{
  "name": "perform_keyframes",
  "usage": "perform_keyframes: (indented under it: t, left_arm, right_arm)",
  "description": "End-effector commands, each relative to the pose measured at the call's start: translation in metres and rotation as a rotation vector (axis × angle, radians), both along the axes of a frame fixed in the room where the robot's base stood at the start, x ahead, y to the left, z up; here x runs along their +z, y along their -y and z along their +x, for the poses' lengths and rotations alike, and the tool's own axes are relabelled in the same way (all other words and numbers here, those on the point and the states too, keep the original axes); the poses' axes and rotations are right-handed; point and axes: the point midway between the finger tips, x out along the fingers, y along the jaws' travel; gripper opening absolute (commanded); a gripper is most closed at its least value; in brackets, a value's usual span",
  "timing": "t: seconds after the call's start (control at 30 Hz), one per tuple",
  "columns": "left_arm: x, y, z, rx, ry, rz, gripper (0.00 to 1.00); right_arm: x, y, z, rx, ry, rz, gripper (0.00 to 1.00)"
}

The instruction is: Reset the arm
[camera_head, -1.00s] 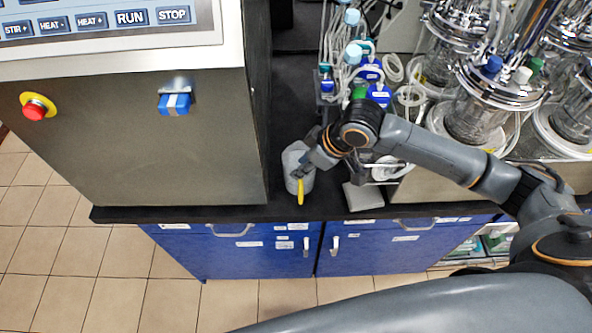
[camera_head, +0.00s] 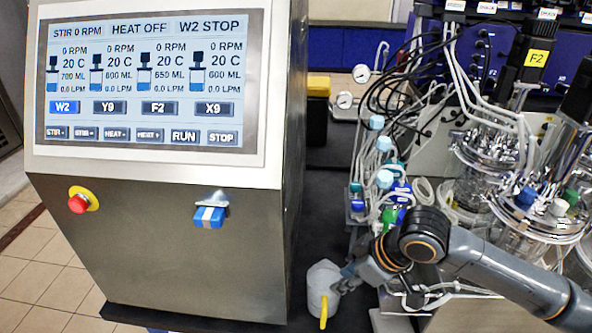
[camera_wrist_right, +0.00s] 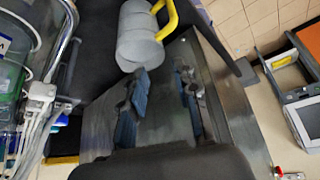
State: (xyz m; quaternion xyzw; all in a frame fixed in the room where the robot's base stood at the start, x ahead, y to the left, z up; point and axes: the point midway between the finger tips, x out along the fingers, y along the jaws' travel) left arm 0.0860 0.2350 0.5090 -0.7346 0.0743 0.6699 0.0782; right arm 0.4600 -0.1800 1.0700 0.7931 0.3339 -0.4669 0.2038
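My right arm comes in from the right in the head view. Its gripper (camera_head: 346,283) is just right of a grey cylindrical container (camera_head: 318,278) with a yellow handle, on the dark bench. In the right wrist view, the two fingers of the right gripper (camera_wrist_right: 163,85) stand apart with nothing between them. The grey container (camera_wrist_right: 140,38) lies beyond the fingertips there, its yellow handle to the right. My left gripper is in neither view.
A control cabinet (camera_head: 190,255) with a screen (camera_head: 155,85), a red button and a blue-and-white latch stands at left. Glass vessels (camera_head: 485,190), tubing and small blue bottles crowd the right and back. A dark bench strip (camera_head: 328,205) between them is bare.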

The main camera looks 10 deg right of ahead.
Motion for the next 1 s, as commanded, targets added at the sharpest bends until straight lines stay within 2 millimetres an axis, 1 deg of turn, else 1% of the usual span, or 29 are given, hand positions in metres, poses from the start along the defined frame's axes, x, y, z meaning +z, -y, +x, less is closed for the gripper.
perform_keyframes:
  t: [0.07, 0.17, 0.33, 0.4, 0.5, 0.57, 0.67, 0.8, 1.0]
  left_arm:
    - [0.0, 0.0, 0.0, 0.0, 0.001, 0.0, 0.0]
    - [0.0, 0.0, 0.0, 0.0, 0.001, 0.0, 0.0]
    - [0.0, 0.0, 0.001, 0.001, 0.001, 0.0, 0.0]
    - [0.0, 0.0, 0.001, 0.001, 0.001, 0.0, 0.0]
    - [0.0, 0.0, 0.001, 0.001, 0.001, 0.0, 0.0]
    - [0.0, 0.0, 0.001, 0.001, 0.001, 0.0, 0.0]
    - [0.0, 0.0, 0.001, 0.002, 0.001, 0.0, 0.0]
    - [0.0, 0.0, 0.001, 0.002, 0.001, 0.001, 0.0]
    - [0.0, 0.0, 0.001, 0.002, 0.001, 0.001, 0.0]
  right_arm:
    - [-0.003, -0.004, -0.002, 0.005, -0.001, 0.003, 0.3]
    - [-0.013, -0.016, -0.01, 0.017, 0.003, 0.015, 0.3]
    - [-0.041, -0.048, -0.034, 0.01, 0.024, 0.055, 0.3]
    - [-0.051, -0.057, -0.045, -0.022, 0.032, 0.071, 0.3]
    - [-0.065, -0.061, -0.061, -0.093, 0.032, 0.084, 0.3]
    - [-0.074, -0.058, -0.072, -0.151, 0.024, 0.086, 0.3]
    - [-0.089, -0.048, -0.092, -0.255, 0.001, 0.072, 0.3]
    - [-0.108, -0.026, -0.12, -0.392, -0.042, 0.03, 0.3]
    - [-0.128, 0.005, -0.163, -0.551, -0.116, -0.049, 0.3]
